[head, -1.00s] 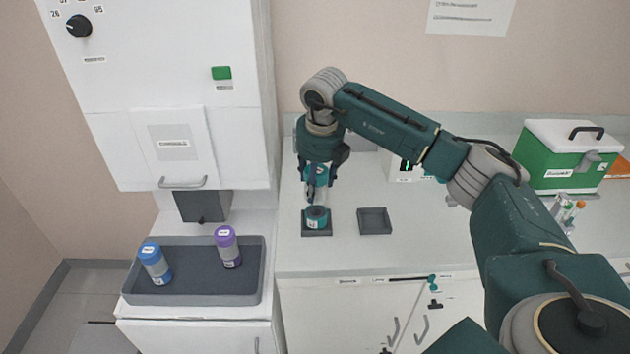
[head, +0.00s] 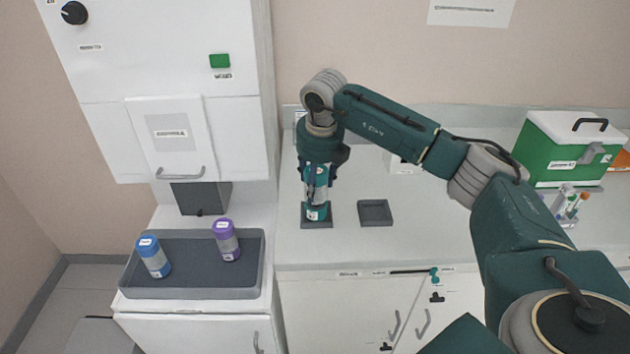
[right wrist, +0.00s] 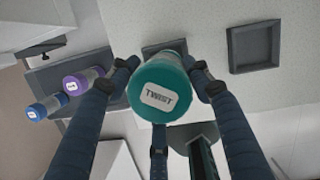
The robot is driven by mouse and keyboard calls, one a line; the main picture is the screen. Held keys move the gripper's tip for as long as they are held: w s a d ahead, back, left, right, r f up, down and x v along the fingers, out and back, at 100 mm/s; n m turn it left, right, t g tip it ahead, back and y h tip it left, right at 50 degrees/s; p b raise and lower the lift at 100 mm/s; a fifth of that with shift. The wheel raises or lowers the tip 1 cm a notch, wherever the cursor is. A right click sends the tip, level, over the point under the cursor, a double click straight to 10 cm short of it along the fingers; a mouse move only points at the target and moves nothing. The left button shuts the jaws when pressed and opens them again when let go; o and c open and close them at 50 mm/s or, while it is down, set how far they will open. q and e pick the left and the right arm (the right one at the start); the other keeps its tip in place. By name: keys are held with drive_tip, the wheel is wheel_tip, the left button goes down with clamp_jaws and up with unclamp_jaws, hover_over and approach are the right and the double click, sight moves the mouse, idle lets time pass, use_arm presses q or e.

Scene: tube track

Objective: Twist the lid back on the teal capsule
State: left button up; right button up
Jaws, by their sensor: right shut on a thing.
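The teal capsule (head: 317,212) stands upright in a small dark square holder (head: 307,224) on the counter. My right gripper (head: 317,190) is directly above it, pointing down, shut on the teal lid. The lid (right wrist: 160,92), marked TWIST, sits between the fingers in the right wrist view. In the head view the lid is mostly hidden by the fingers and appears at or very near the top of the capsule. I cannot tell whether it is seated. My left gripper is out of view.
An empty dark square holder (head: 375,213) stands to the right. A grey tray (head: 190,289) at left holds a blue-capped capsule (head: 153,256) and a purple-capped one (head: 227,240). A white cabinet (head: 237,130) rises behind the tray. A green-and-white box (head: 560,150) stands far right.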

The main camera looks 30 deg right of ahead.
drive_tip(key=shift+f, duration=0.5)
drive_tip(key=shift+f+b, duration=0.15)
drive_tip(key=shift+b, duration=0.25)
drive_tip(key=shift+f, duration=0.3)
drive_tip(key=shift+f, duration=0.1)
idle(0.4)
drive_tip(key=m+h, duration=0.1)
drive_tip(key=m, duration=0.4)
drive_tip(key=shift+g, duration=0.3)
drive_tip(key=m, duration=0.5)
drive_tip(key=shift+w+g+h+p, duration=0.15)
drive_tip(key=shift+g+h+p, duration=0.15)
drive_tip(key=shift+g+p, duration=0.1)
drive_tip(key=m+g, duration=0.1)
drive_tip(key=m, duration=0.3)
drive_tip(key=shift+m+p, duration=0.35)
drive_tip(key=shift+m, duration=0.05)
drive_tip(key=m, duration=0.3)
drive_tip(key=shift+d+m+g, duration=0.1)
drive_tip(key=shift+m+g, duration=0.3)
